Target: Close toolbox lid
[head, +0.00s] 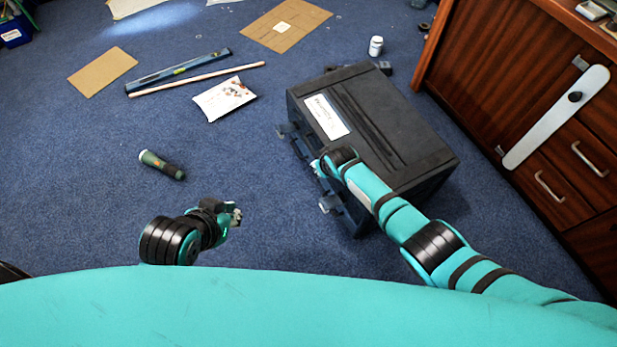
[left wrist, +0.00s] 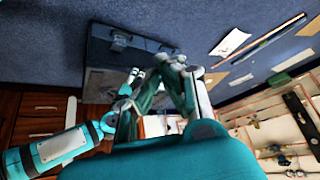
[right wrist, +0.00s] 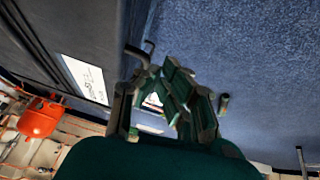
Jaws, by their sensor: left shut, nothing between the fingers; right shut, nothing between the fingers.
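The dark grey toolbox (head: 420,135) stands on the blue carpet, right of centre in the head view. Its lid, with a white label (head: 326,117), lies flat over the body; I cannot tell if it is fully seated. A latch (head: 328,203) sticks out at its front side. My right arm reaches over the front edge, and its gripper is mostly hidden there. In the right wrist view the right gripper (right wrist: 172,92) is shut and empty beside the labelled lid (right wrist: 85,78). My left gripper (head: 235,215) is shut and empty, left of the toolbox and apart from it.
A wooden cabinet (head: 480,75) stands right of the toolbox. A green flashlight (head: 162,165) lies on the carpet at left. A level (head: 178,70), a wooden stick (head: 195,80), a white packet (head: 224,97) and cardboard (head: 287,24) lie farther back. Carpet around my left gripper is clear.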

